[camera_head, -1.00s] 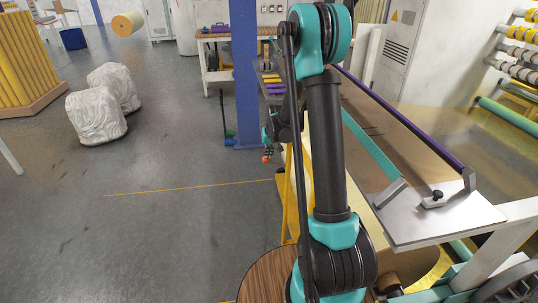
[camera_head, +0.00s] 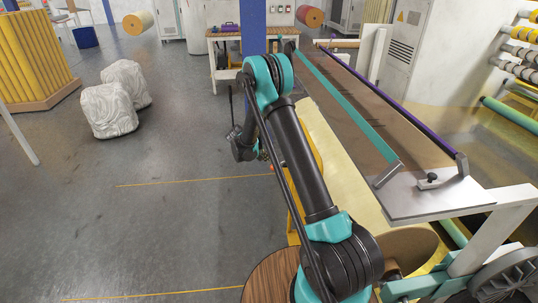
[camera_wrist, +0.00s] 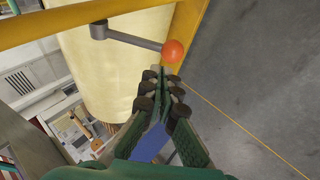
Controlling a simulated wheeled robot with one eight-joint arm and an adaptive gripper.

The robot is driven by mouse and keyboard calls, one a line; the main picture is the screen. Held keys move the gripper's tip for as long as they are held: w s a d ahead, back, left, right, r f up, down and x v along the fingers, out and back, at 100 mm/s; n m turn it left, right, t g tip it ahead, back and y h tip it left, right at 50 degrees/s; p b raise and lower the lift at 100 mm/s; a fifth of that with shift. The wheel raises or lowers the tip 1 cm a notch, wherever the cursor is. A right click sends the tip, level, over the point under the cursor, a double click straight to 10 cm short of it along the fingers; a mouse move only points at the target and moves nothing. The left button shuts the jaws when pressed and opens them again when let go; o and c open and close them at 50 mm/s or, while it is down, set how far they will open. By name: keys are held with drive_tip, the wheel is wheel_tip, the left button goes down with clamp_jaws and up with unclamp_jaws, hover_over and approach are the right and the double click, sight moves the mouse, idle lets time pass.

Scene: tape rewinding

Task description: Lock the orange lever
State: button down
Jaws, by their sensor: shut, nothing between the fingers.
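The lever is a grey rod (camera_wrist: 135,38) with an orange ball (camera_wrist: 173,51) on its end, in the wrist view at the top centre. It stands out from a dark pivot in front of a large pale yellow roll (camera_wrist: 112,70). My gripper (camera_wrist: 161,76) is shut and empty. In the picture its fingertips lie just below the orange ball, with a small gap between them. In the head view my arm's own links hide most of the gripper, and the lever is barely visible behind them.
A yellow frame bar (camera_wrist: 60,25) runs above the lever in the wrist view, and a yellow post stands to its right. In the head view the machine table (camera_head: 420,202) lies to the right of my arm. Open grey floor (camera_head: 160,220) lies to the left.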

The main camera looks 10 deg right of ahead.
sight(271, 166)
drive_tip(key=shift+f+h, duration=1)
drive_tip(key=shift+f, duration=1.1)
